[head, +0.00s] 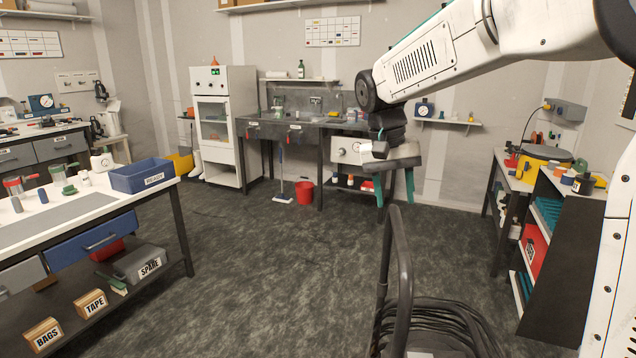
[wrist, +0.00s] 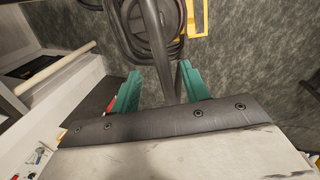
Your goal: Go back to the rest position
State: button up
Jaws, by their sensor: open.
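My gripper (head: 394,190) hangs from my white arm in the upper right of the head view, with its green fingers pointing down. The fingers are apart and nothing is between them. In the wrist view my gripper (wrist: 150,90) also shows two separated green fingers, with a dark handle bar behind them, over the floor. It is in free air, well away from the benches.
A dark handle bar (head: 403,260) and coiled black cable (head: 450,325) are below my gripper. A workbench with a blue bin (head: 142,176) stands left. A shelf unit (head: 562,265) stands right. A red bucket (head: 305,192) is on the floor at the back. The middle floor is clear.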

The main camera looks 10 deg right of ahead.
jog(key=shift+n, duration=0.9)
jog(key=s+f, duration=0.1)
jog(key=s, duration=0.2)
jog(key=s+f, duration=0.1)
jog(key=shift+s+a+f, duration=0.15)
jog(key=shift+a+f, duration=0.2)
jog(key=s+f+n+t+y, duration=0.1)
jog(key=s, duration=1.1)
jog(key=s+a+f+n+t+y, duration=0.1)
jog(key=s, duration=1.2)
jog(key=shift+a+f, duration=0.3)
jog(key=shift+f, duration=0.05)
jog(key=shift+c, duration=0.4)
